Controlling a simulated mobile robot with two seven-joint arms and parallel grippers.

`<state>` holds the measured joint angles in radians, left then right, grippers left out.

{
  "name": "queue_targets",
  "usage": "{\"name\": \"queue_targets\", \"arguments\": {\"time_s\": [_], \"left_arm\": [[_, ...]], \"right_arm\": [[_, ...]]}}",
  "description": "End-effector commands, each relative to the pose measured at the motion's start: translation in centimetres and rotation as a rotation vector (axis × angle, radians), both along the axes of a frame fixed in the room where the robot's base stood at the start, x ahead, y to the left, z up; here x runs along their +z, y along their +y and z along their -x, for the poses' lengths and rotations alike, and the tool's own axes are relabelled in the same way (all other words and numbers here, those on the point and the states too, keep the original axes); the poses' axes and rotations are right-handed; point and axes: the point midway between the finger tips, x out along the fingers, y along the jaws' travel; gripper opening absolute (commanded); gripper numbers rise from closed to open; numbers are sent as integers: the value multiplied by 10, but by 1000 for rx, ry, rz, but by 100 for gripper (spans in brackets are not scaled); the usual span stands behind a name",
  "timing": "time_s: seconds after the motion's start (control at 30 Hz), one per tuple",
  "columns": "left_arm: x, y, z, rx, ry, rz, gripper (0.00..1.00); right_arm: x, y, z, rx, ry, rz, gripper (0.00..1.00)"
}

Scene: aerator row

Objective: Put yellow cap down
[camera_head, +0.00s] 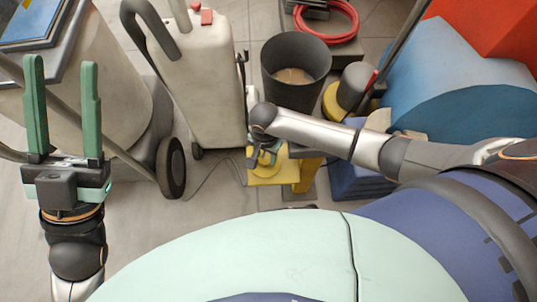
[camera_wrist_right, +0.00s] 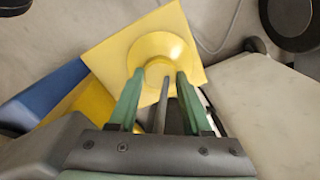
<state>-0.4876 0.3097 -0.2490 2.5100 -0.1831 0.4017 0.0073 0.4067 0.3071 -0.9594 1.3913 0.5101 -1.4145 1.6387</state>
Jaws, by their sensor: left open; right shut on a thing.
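The yellow cap (camera_wrist_right: 163,45) is a square plate with a raised round middle. It lies ahead of my right gripper (camera_wrist_right: 158,78) in the right wrist view, with the green fingers shut on its middle. In the head view the cap (camera_head: 272,176) is low at the centre, partly hidden by my right gripper (camera_head: 264,156). I cannot tell whether the cap touches anything below it. My left gripper (camera_head: 63,110) is open and empty at the left, fingers pointing up the picture.
A yellow stand (camera_head: 306,176) and a blue block (camera_head: 358,180) are close on the right of the cap. A dark bucket (camera_head: 296,60) stands behind. A pale wheeled canister (camera_head: 195,85) stands left of it. A thin cable crosses the tiled floor (camera_head: 205,220).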

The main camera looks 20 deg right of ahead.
Motion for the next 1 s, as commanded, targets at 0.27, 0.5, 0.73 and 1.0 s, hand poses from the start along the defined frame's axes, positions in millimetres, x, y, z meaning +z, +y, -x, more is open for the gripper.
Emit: {"name": "queue_targets", "arguments": {"time_s": [0.27, 0.5, 0.73, 1.0], "left_arm": [[-5, -1, 0, -4, 4, 1, 50], [-5, -1, 0, -3, 3, 0, 50], [-5, -1, 0, -3, 3, 0, 50], [-5, -1, 0, -3, 3, 0, 50]], "right_arm": [[-3, 2, 1, 0, -1, 0, 0], [-7, 2, 1, 0, -1, -1, 54], [-7, 2, 0, 0, -1, 0, 79], [-5, 2, 0, 0, -1, 0, 79]]}}
